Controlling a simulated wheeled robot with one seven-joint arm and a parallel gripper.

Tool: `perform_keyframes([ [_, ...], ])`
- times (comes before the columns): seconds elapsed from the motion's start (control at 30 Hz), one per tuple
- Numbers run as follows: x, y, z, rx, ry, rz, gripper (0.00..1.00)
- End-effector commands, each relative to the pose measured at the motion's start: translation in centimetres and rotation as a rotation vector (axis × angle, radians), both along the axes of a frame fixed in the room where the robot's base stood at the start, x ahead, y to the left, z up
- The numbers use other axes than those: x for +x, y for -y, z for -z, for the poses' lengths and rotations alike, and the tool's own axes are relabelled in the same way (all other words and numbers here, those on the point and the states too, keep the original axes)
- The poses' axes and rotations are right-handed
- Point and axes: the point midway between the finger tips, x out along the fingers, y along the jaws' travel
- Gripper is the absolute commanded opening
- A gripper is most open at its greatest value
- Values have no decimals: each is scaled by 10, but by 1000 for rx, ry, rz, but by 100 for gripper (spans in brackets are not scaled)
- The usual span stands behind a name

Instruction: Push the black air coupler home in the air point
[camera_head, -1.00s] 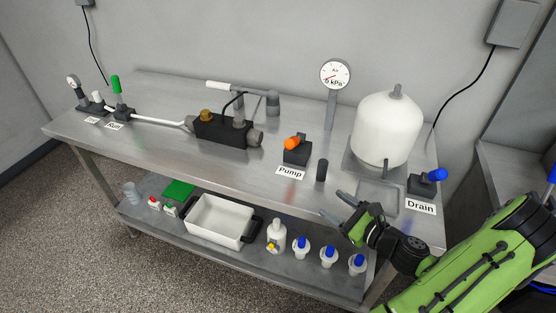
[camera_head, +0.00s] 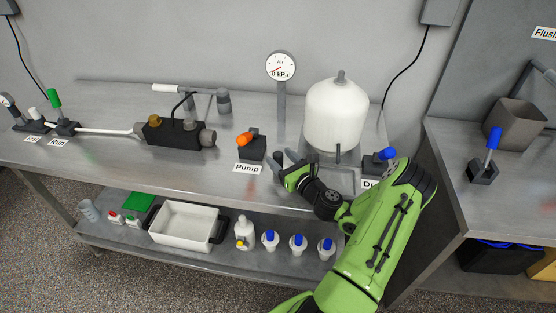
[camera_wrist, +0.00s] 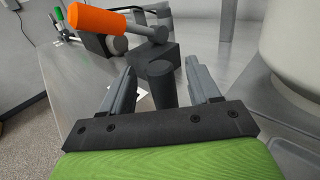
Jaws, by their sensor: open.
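In the head view, my gripper (camera_head: 284,159) is low over the table, to the right of the Pump valve; the fingers mostly hide the cylinder there. The cylinder's lower end is hidden in the wrist view, so I cannot tell how it sits in an air point. The air gauge (camera_head: 281,67) on its post reads about 0 kPa.
The orange-handled Pump valve (camera_head: 251,147) stands close left of the fingers; its handle (camera_wrist: 100,20) shows in the wrist view. A white tank (camera_head: 335,115) and the blue-handled Drain valve (camera_head: 381,160) are to the right. A black pump block (camera_head: 174,133) lies further left.

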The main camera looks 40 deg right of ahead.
Motion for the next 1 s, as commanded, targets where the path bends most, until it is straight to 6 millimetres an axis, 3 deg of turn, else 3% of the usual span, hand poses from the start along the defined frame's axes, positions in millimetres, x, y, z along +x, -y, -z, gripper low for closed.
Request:
perform_keyframes([
  [0.1,18,2,-1,-3,1,-2,62],
  [0.33,21,3,0,0,-1,-1,62],
  [0.73,20,2,0,-1,-1,-1,3],
  [1.0,20,2,-8,-2,1,-2,2],
])
